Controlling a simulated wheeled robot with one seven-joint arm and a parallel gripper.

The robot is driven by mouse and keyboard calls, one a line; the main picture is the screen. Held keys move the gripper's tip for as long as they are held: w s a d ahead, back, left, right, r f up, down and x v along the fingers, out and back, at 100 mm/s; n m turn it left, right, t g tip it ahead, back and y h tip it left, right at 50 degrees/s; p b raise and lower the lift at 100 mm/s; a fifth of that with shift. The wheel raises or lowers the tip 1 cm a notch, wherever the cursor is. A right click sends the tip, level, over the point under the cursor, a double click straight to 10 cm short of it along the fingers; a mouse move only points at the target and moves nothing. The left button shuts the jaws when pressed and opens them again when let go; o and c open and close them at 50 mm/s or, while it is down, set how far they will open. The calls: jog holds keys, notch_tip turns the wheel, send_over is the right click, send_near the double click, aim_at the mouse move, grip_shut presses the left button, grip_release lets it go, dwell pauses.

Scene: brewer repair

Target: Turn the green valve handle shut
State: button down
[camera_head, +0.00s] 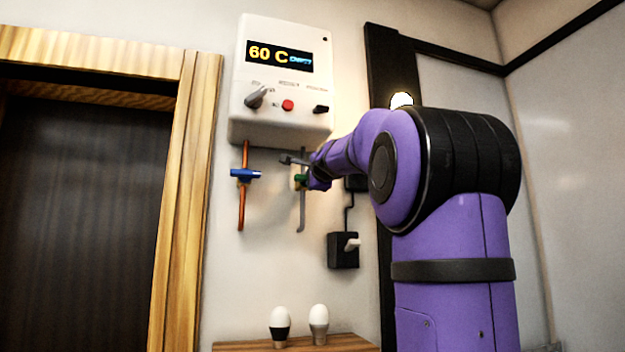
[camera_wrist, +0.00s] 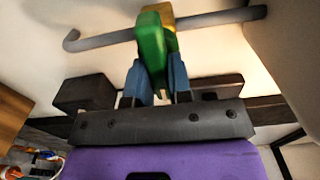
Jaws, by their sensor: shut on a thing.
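The green valve handle (camera_head: 299,179) is on the grey pipe (camera_head: 302,213) under the white brewer unit (camera_head: 282,88), mostly covered by my gripper in the head view. In the wrist view the green handle (camera_wrist: 151,42) stands out in front of a yellow valve body (camera_wrist: 180,17), and the grey pipe runs across behind it. My gripper (camera_wrist: 156,72) is shut on the green handle, with a blue-grey finger on each side. The handle's exact angle to the pipe is hard to tell in the head view.
A blue valve handle (camera_head: 245,174) lies across the orange pipe (camera_head: 241,206) to the left. A black wall socket (camera_head: 342,250) with a plug is at lower right. Two white bulbs (camera_head: 280,316) (camera_head: 319,313) stand on a wooden shelf (camera_head: 240,346). A wooden door frame (camera_head: 185,200) is on the left.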

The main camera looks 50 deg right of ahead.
jog(key=shift+f, duration=0.1)
jog(key=c, duration=1)
grip_release()
jog(key=shift+c, duration=0.2)
jog(key=v, duration=1)
jog(key=shift+s+a, duration=0.2)
jog(key=shift+s, duration=0.15)
